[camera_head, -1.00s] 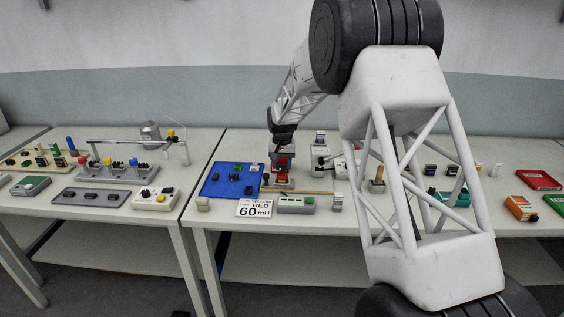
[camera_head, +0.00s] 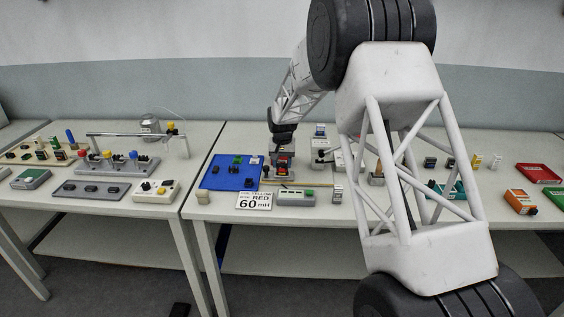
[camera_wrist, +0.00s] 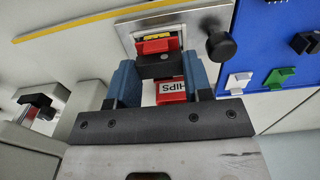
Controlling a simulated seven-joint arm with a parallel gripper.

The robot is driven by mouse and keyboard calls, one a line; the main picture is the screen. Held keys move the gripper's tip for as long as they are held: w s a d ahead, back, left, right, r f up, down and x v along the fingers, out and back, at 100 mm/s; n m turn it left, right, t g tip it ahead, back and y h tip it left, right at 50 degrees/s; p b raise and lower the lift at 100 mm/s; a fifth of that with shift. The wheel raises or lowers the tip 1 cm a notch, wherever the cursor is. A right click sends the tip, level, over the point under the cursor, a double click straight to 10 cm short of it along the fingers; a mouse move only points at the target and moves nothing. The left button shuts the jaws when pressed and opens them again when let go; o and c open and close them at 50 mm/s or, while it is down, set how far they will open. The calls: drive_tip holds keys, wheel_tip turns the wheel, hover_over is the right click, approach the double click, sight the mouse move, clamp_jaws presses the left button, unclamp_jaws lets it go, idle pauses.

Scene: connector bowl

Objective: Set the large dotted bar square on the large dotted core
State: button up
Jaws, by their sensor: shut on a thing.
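My gripper (camera_wrist: 162,72) is shut on a small dark bar (camera_wrist: 155,68), held crosswise between its two blue fingers in the wrist view. Just beyond it, a core with a yellow and red winding (camera_wrist: 155,43) sits in a grey metal fixture (camera_wrist: 130,36). The bar is at the core's near edge in the picture. I cannot tell whether they touch, and dots are not clear. In the head view my gripper (camera_head: 283,149) is right above the red part at the fixture (camera_head: 301,171), and the bar cannot be made out.
A black knob (camera_wrist: 221,46) sticks out beside the fixture. A red labelled box (camera_wrist: 171,91) shows between my fingers. A blue mat (camera_head: 212,181) with small parts lies left of the fixture. A 60 mH sign (camera_head: 254,201) and a grey-green device (camera_head: 297,197) are in front.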

drive_tip(key=o, duration=1)
drive_tip(key=shift+r, duration=3.9)
